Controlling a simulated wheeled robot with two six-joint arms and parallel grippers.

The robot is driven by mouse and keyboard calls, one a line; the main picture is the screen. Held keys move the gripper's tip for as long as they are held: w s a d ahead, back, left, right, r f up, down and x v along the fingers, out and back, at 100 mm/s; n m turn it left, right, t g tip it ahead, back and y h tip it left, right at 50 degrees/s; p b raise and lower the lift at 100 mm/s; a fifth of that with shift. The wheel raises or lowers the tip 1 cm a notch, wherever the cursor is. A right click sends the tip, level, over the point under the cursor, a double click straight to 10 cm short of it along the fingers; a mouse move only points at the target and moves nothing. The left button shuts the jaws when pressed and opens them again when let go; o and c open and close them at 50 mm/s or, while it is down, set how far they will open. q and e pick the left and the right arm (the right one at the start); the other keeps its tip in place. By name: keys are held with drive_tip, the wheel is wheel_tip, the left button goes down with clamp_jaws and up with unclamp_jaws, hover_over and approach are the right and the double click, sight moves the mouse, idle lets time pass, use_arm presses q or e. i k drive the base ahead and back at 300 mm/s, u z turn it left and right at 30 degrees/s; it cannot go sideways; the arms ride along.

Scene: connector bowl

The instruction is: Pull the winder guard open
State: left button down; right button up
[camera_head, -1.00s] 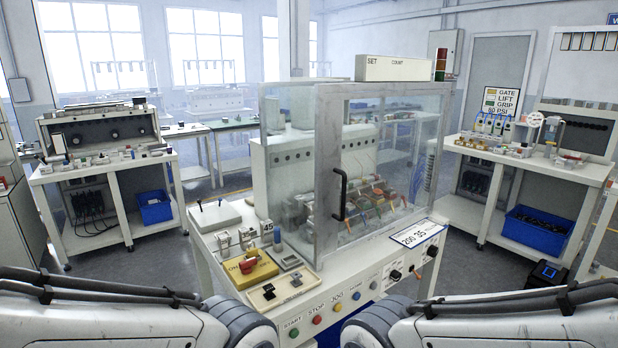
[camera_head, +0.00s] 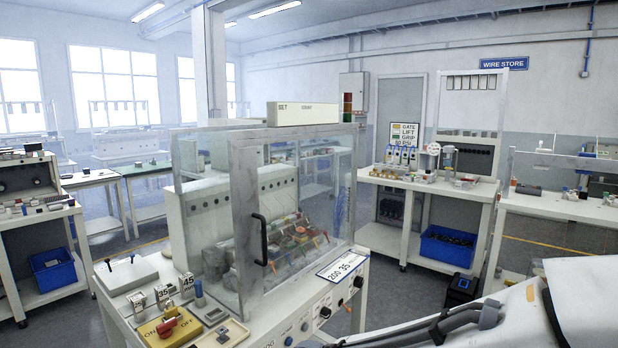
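The winder guard (camera_head: 292,205) is a clear-panelled box with a grey metal frame, standing on the white winder bench in the middle of the view. Its front appears closed. A black vertical bar handle (camera_head: 262,240) sits on the front panel near its left frame post. Behind the panel are several coloured wound parts (camera_head: 298,232). My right arm comes in at the lower right, in front of and below the guard, apart from the handle. Its gripper is outside the view. My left arm and gripper are not in view.
The bench front carries a yellow ON/OFF switch box (camera_head: 168,328), small counters (camera_head: 163,296) and a label plate (camera_head: 342,266). A side bench with a blue bin (camera_head: 447,246) stands at the right. Another blue bin (camera_head: 52,268) is at the left. Open floor lies between benches.

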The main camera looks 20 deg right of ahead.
sight(247, 156)
drive_tip(key=u, duration=0.05)
drive_tip(key=k, duration=0.5)
drive_tip(key=z, duration=0.55)
drive_tip(key=i, duration=1.3)
drive_tip(key=u, duration=0.5)
